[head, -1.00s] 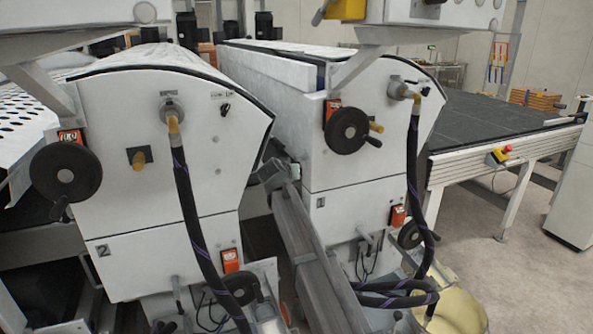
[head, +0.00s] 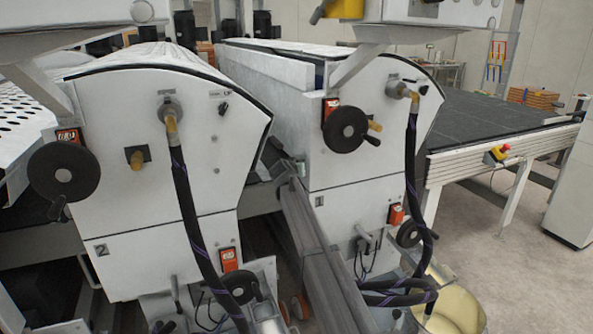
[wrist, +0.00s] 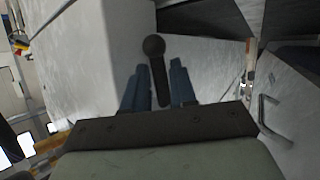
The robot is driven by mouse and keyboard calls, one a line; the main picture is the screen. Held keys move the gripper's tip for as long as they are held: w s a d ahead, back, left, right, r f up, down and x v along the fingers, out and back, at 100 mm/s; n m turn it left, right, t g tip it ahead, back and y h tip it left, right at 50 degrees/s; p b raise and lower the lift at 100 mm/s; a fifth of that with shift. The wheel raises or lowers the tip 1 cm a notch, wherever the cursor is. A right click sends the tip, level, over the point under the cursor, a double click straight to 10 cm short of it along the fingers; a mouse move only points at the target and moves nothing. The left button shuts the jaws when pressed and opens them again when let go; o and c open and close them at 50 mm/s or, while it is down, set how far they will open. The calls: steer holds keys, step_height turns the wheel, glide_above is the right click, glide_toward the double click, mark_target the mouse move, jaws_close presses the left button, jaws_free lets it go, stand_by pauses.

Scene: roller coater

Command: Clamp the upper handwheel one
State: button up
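The upper handwheel of the unit marked 1 (head: 346,130) is a black disc with a crank handle, beside an orange counter on the white right-hand unit. In the wrist view, a dark lever with a round ball end (wrist: 154,46) stands between the fingers of my gripper (wrist: 159,66). I cannot tell which part of the machine this lever belongs to. The two blue fingers are open, one on each side of it, with no clear contact.
A lower handwheel (head: 409,233) sits on the same unit, with a black hose (head: 411,160) close by. The left unit, marked 2, has its own upper handwheel (head: 64,175). The gap between the units is narrow. Pale wall surfaces show close around my gripper.

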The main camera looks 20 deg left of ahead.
steer(key=shift+w+a+f, duration=0.1)
steer(key=shift+w+f, duration=0.2)
steer(key=shift+w, duration=0.3)
jaws_close()
